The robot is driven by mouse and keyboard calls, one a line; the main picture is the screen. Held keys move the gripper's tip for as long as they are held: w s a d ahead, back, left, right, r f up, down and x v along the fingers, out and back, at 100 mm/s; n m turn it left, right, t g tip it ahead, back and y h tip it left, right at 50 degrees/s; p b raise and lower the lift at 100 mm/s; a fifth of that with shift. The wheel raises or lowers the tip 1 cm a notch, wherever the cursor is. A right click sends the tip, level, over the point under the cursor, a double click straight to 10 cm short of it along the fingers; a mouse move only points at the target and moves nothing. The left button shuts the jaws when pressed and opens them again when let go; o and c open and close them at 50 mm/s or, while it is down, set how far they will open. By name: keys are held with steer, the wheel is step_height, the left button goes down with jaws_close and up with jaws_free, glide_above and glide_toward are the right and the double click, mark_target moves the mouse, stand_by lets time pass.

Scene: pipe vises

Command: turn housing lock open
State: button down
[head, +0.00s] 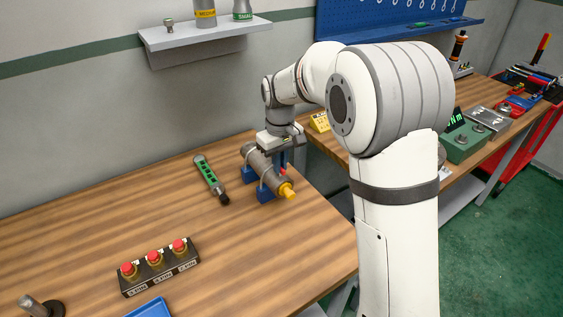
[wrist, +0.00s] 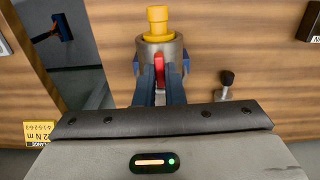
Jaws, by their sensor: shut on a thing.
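The grey cylindrical housing (head: 262,166) lies in a blue vise (head: 265,193) on the wooden bench, with a yellow end piece (head: 287,191) pointing toward the front right. The wrist view shows the yellow piece (wrist: 158,22) and the housing's grey end ring (wrist: 174,50). A red lock part (wrist: 159,68) sits below the ring, between my fingers; a bit of red also shows in the head view (head: 284,169). My gripper (wrist: 160,82) is at the housing, shut on the red part. The contact itself is partly hidden by the fingers.
A green and black tool (head: 209,180) lies left of the vise. A block with several red buttons (head: 157,266) and a blue tray (head: 150,309) are nearer the front. A wall shelf (head: 205,38) is behind. The bench between is clear.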

steer(key=n, duration=0.8)
steer(key=shift+w+r+n, duration=0.1)
steer(key=shift+n, duration=0.2)
steer(key=n, duration=0.8)
steer(key=shift+n+p, duration=0.3)
steer(key=shift+r+n, duration=0.1)
steer(key=shift+n, duration=0.2)
steer(key=c, duration=1.6)
jaws_free()
steer(key=shift+w, duration=0.1)
steer(key=shift+c, duration=0.2)
steer(key=shift+o, duration=0.6)
